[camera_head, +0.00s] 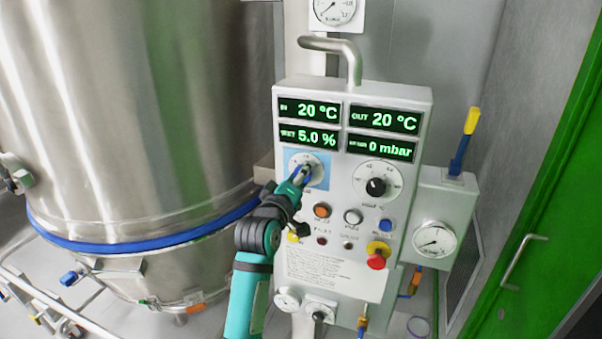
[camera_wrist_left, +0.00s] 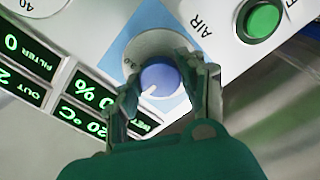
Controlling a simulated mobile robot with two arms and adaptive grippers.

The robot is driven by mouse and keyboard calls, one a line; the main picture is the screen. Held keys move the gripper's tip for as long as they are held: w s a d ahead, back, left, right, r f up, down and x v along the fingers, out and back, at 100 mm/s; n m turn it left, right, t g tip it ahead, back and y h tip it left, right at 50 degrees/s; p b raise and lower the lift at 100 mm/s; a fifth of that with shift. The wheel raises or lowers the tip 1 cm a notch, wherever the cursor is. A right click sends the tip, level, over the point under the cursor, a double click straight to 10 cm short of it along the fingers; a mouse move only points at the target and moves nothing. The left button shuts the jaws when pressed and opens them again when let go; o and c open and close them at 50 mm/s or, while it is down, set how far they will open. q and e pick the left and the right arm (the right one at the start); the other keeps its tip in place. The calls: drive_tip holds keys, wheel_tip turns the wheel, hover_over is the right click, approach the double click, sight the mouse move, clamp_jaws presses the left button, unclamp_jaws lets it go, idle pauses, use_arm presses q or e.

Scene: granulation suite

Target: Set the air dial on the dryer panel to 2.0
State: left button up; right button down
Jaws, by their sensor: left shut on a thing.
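The air dial is a blue knob (camera_wrist_left: 160,81) with a white pointer mark, on a round grey scale plate over a light blue square (camera_head: 321,160) of the dryer panel (camera_head: 345,217). In the left wrist view the word AIR is printed beside it. My left gripper (camera_head: 301,176) is shut on the knob; its fingers (camera_wrist_left: 160,88) are on either side of it in the wrist view. The fingers hide much of the scale, so I cannot read the setting. My right gripper is not in view.
A second dial with a black knob (camera_head: 376,187) sits right of the air dial. Buttons and a red emergency stop (camera_head: 376,261) are below. A steel vessel (camera_head: 130,120) stands close on the left. A green door (camera_head: 540,200) is at right.

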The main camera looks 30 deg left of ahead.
use_arm(q)
drive_tip(key=shift+n, duration=0.3)
drive_tip(key=shift+r, duration=0.1)
drive_tip(key=o, duration=1.2)
drive_tip(key=v, duration=1.2)
drive_tip(key=shift+a, duration=0.1)
drive_tip(key=shift+f, duration=0.25)
